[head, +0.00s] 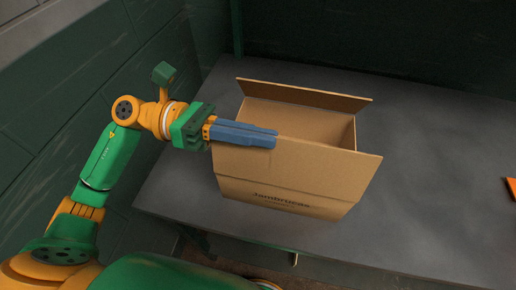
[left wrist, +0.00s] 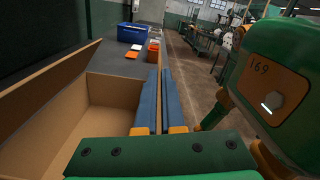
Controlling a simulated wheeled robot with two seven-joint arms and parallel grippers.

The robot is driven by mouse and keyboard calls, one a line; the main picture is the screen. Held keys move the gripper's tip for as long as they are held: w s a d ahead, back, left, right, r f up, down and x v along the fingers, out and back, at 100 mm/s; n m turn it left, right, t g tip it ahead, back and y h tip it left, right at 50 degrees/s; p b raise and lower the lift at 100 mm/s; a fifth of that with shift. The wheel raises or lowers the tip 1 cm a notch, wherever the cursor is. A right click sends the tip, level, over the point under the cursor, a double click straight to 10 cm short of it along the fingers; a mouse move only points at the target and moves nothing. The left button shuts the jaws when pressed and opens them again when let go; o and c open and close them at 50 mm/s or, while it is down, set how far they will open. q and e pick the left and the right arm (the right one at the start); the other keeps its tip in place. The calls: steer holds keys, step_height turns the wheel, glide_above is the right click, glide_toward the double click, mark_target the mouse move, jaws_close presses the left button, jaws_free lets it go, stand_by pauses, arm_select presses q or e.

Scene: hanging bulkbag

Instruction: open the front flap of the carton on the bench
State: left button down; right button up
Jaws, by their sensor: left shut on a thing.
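The brown cardboard carton (head: 285,190) stands on the grey bench, open at the top, with its empty inside showing. Its back flap (head: 305,94) leans outward. Its front flap (head: 330,165) stands raised and tilts outward, above printed lettering on the front wall. My left gripper (head: 274,138) reaches in from the left, with its blue fingers lying along the top edge of the front flap. It is shut on that flap. In the left wrist view the fingers (left wrist: 158,100) run beside the carton's opening (left wrist: 115,105); the flap between them is mostly hidden. My right gripper is not in view.
The grey bench (head: 430,190) is clear around the carton. An orange item (head: 510,184) lies at the right edge. The left wrist view shows a blue bin (left wrist: 132,33) and orange pieces (left wrist: 153,47) farther along. A dark green wall stands behind and left.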

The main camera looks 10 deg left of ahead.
arm_select(q)
steer(key=shift+s+m+b, duration=2.65)
steer(key=shift+m+b, duration=0.45)
steer(key=shift+b, duration=2.1)
steer(key=c, duration=1)
jaws_free()
steer(key=a+b, duration=0.2)
steer(key=a, duration=0.5)
steer(key=shift+b, duration=0.3)
